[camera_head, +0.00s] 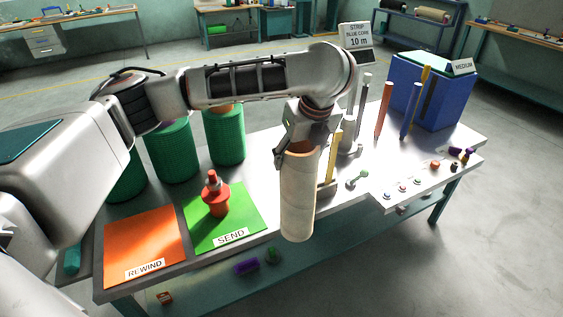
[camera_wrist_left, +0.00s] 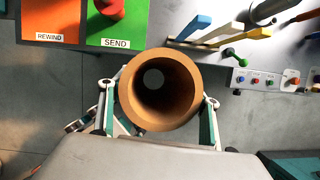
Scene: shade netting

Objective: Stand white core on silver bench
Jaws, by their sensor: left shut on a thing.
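My left gripper (camera_head: 300,138) is shut on a pale cream, hollow core (camera_head: 298,200). The core hangs upright below the gripper at the front edge of the silver bench (camera_head: 345,190). In the left wrist view I look into the core's open end (camera_wrist_left: 127,90), with brownish walls, between the two fingers. Bare floor shows around it there, and the bench edge lies above it in the picture. Whether the core touches the bench edge I cannot tell. My right gripper is not in view.
Green mesh rolls (camera_head: 224,138) stand behind. Upright coloured bars (camera_head: 384,110), small knobs (camera_head: 388,196) and a blue MEDIUM box (camera_head: 430,95) are right.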

